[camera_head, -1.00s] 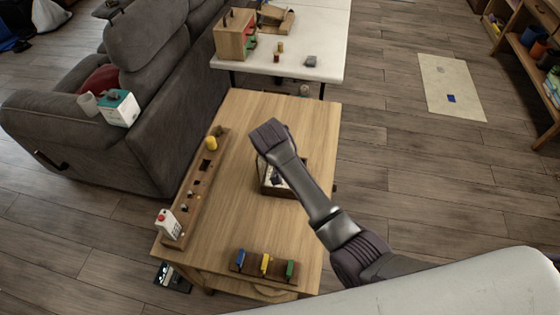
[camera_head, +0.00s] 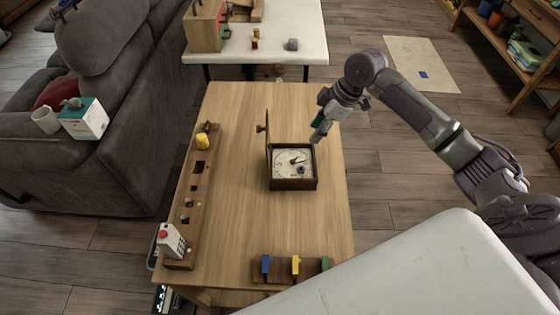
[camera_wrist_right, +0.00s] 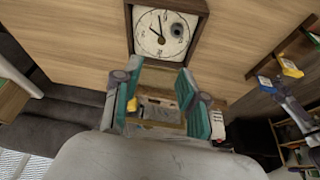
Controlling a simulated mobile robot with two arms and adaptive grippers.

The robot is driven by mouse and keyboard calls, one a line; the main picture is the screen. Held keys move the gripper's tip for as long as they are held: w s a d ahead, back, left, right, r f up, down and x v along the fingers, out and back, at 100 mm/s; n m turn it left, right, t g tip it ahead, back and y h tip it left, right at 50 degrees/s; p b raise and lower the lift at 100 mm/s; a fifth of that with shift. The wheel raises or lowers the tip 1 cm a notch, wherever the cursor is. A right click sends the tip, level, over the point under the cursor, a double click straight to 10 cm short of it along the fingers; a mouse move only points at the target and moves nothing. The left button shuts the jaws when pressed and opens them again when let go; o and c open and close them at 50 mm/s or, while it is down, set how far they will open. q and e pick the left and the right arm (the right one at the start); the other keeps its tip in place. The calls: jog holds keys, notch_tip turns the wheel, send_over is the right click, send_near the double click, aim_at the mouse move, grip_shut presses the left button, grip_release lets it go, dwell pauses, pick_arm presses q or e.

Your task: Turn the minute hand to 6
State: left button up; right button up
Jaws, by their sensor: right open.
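The clock is a dark wooden box (camera_head: 293,183) on the table, its hinged cover standing open on the left. Its pale dial (camera_head: 283,162) carries dark hands, which I see near the dial's middle. A small dark round piece (camera_head: 301,170) sits low on the dial. The dial shows closer in the right wrist view (camera_wrist_right: 151,43), with dark hands and the round piece. My right gripper (camera_head: 319,135) is just beyond the box's back right corner, apart from it. In the wrist view its teal fingers (camera_wrist_right: 161,72) are apart with nothing between them. My left gripper is out of view.
A slotted board (camera_head: 183,225) with a yellow knob and a white box with a red button lies along the table's left side. A rack (camera_head: 280,275) with blue, yellow and green pieces stands at the front. Bare tabletop (camera_head: 235,205) lies between board and clock.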

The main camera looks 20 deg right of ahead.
send_near(293, 161)
jog(key=x, duration=0.7)
jog(key=shift+w+a+f+p, duration=0.1)
jog(key=shift+f+p, duration=0.25)
jog(key=shift+f, duration=0.05)
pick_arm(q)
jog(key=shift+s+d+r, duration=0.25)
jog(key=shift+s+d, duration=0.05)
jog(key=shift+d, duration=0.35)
pick_arm(e)
grip_shut()
